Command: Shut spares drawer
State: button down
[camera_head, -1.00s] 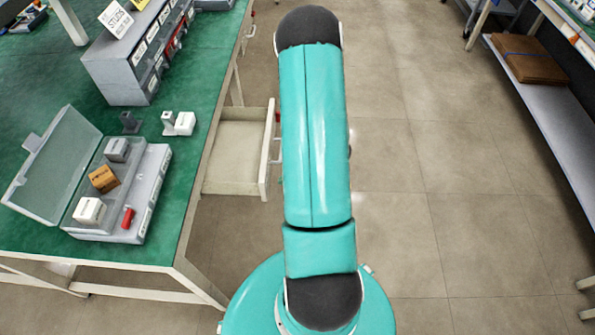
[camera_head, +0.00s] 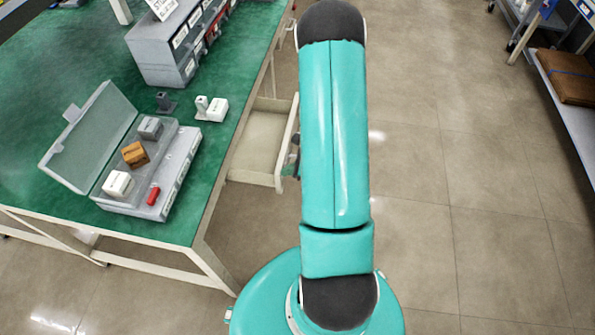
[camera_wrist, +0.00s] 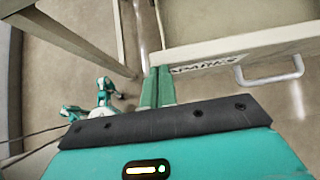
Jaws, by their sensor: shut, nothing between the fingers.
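The spares drawer (camera_head: 259,142) stands pulled out from under the green bench, and its pale tray looks empty in the head view. In the wrist view the drawer front (camera_wrist: 225,57) crosses the upper right, with a partly covered label (camera_wrist: 205,67) and a pale bar handle (camera_wrist: 272,73). My gripper (camera_wrist: 159,72) is shut and empty, its green fingers at the left end of the drawer front, left of the handle. I cannot tell whether the fingertips touch the front. In the head view my arm hides most of the gripper.
On the green bench (camera_head: 85,75) sit an open parts case (camera_head: 135,205), small blocks and a grey drawer cabinet (camera_head: 160,60). Pale bench legs (camera_wrist: 75,38) stand left in the wrist view. The floor right of my arm is clear up to a shelf (camera_head: 570,105).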

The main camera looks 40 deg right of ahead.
jog(key=w+a, duration=0.9)
jog(key=w, duration=0.2)
jog(key=shift+w, duration=0.25)
jog(key=shift+d, duration=0.15)
